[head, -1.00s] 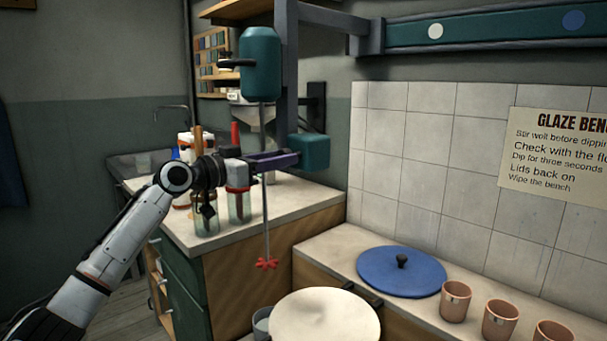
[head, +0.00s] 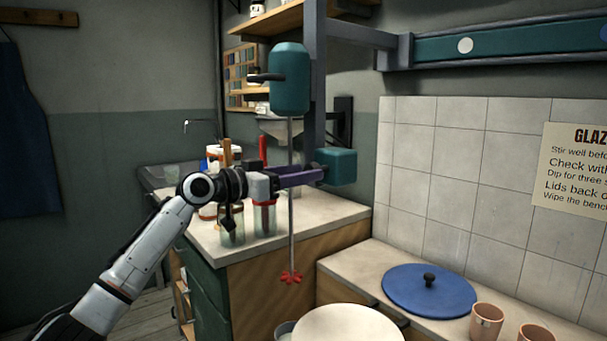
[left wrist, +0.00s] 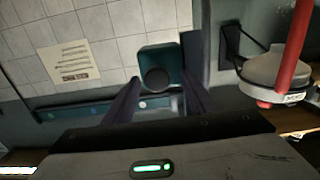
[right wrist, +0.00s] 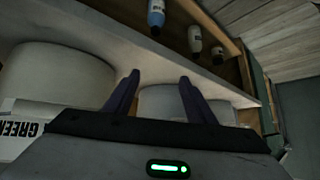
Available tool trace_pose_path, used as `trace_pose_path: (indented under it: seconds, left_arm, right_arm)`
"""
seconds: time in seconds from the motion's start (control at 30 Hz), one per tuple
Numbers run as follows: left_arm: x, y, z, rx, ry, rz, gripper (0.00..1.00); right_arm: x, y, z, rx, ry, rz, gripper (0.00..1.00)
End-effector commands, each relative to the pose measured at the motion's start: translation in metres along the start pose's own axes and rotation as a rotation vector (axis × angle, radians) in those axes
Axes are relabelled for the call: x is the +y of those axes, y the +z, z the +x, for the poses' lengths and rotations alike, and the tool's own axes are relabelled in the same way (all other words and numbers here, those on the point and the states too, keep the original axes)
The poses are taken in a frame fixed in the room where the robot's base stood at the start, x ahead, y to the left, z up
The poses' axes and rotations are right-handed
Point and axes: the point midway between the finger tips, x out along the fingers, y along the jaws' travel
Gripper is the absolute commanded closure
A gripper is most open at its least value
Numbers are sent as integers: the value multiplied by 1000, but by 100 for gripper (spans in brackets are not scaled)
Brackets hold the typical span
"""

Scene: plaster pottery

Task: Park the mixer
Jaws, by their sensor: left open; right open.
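The mixer (head: 290,80) has a teal motor, a long thin shaft and a red stirring head (head: 291,277). It hangs from a dark upright arm on the teal wall rail (head: 520,45). A teal block (head: 338,166) sits at the lower end of that arm. My left gripper (head: 318,172) is open at this block. In the left wrist view the block (left wrist: 160,58) shows between the purple fingers, with a dark round face; contact cannot be told. My right gripper (right wrist: 158,90) is open, by pale tubs, and out of the head view.
The rail carries a white dot (head: 465,45) and a blue dot at the right edge. Below stand a round pale-topped vessel (head: 348,325), a blue lid (head: 428,291) and terracotta cups (head: 486,321). Jars (head: 264,217) crowd the counter behind my left gripper. A labelled tub (right wrist: 50,85) is near my right gripper.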

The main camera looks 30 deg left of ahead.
Motion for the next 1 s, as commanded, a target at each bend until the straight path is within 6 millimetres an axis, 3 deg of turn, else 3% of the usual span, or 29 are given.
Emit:
trace_pose_path:
  seconds: [0.3,0.43,0.6,1.0]
  left_arm:
    - [-1,4,-64,-4,-3,5,49]
    - [-1,3,-81,-2,-3,1,49]
    - [-1,0,-90,0,-3,2,49]
    - [-1,-1,-91,1,-2,1,49]
  right_arm:
    - [2,7,11,8,-2,1,50]
    - [2,6,13,15,-3,1,50]
    - [3,7,13,15,-4,0,50]
    - [2,15,11,-1,-5,3,50]
